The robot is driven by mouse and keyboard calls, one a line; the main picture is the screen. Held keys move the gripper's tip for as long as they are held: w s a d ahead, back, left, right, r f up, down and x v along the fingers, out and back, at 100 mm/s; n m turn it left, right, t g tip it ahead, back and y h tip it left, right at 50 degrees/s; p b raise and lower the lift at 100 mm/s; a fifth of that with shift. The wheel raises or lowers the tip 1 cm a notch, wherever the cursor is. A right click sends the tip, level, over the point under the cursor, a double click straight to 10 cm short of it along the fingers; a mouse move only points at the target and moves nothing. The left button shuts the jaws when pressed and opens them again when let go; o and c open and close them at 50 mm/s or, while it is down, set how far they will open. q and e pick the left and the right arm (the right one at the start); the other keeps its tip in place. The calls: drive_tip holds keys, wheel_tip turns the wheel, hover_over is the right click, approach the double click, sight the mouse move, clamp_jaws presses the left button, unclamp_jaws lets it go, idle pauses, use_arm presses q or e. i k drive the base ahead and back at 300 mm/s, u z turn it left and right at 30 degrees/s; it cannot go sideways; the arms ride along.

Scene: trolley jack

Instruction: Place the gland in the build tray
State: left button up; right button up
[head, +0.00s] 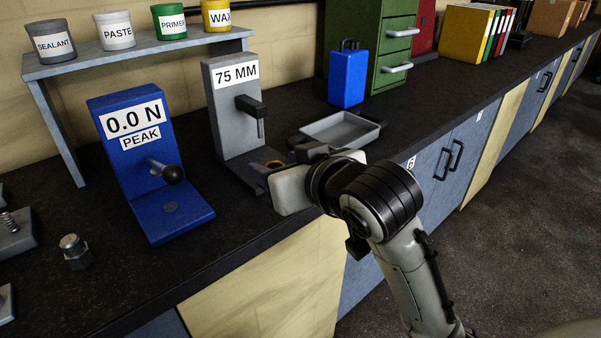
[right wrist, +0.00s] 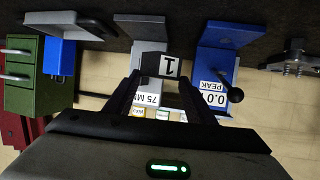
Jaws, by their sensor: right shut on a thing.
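The gland seems to be the small part with a brass-coloured ring (head: 274,163), low at the foot of the grey 75 MM stand; my gripper hides most of it. My right gripper (head: 283,165) is there, shut on it. In the right wrist view a dark block marked 1 (right wrist: 154,63) shows between the fingers (right wrist: 160,82); I cannot tell whether it is the held part. A shallow grey tray (head: 345,130), probably the build tray, lies just beyond my gripper to the right and looks empty. It also shows in the right wrist view (right wrist: 50,28). My left gripper is not in view.
The grey 75 MM stand (head: 232,120) with its black head is close beside my gripper. The blue peak gauge (head: 135,145) with its knob stands left of it. A blue can (head: 347,78) and a green drawer cabinet (head: 393,50) stand behind the tray. The bench's front edge is near.

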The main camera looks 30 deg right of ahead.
sight(339, 138)
drive_tip(key=z, duration=2.35)
drive_tip(key=i, duration=1.65)
drive_tip(key=u, duration=3.15)
